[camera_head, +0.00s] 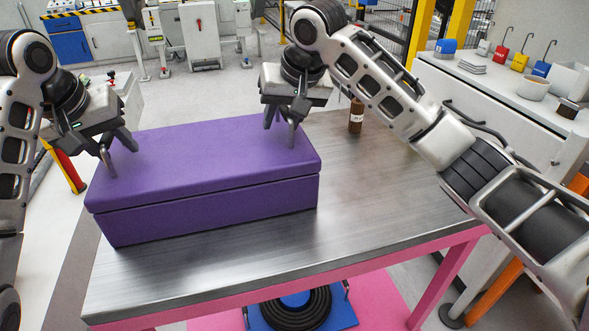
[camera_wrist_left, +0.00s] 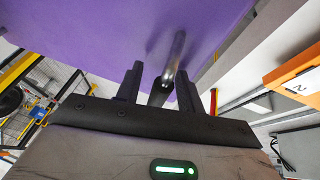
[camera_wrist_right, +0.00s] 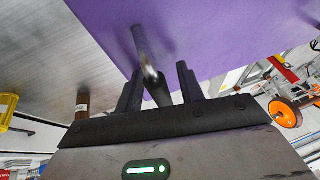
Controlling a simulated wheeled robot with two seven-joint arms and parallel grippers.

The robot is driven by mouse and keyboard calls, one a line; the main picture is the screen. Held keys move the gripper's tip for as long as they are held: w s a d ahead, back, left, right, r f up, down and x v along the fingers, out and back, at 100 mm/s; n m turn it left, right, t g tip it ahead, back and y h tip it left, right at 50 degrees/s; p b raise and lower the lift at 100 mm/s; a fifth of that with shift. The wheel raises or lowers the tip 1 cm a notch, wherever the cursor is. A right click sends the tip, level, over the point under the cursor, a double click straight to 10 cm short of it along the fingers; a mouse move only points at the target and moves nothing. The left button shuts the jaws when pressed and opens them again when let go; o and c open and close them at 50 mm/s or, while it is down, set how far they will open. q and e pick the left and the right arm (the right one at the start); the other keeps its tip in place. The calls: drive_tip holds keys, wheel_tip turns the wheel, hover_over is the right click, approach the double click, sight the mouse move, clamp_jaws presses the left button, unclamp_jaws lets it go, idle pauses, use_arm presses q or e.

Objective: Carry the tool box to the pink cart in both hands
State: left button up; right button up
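The purple tool box (camera_head: 205,175) sits lid-closed on the metal top of the pink cart (camera_head: 240,258), at its left end. My left gripper (camera_head: 117,143) is above the box's left end, fingers apart, with a metal bar handle (camera_wrist_left: 174,60) between or just beyond the fingertips (camera_wrist_left: 165,90). My right gripper (camera_head: 284,113) is above the right end, fingers apart, with the other bar handle (camera_wrist_right: 146,55) likewise at its fingertips (camera_wrist_right: 158,90). Neither gripper visibly pinches its handle. The box's underside is hidden.
A brown bottle (camera_head: 356,115) stands on the cart top behind the box's right end. The right part of the top is clear. A black coil (camera_head: 297,307) lies on a blue base under the cart. A white workbench (camera_head: 500,105) with small items stands at right.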

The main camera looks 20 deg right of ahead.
drive_tip(key=shift+s+r, duration=0.15)
drive_tip(key=shift+r, duration=0.35)
use_arm(q)
drive_tip(key=v, duration=1.2)
use_arm(e)
drive_tip(key=v, duration=1.1)
drive_tip(key=shift+f, duration=0.1)
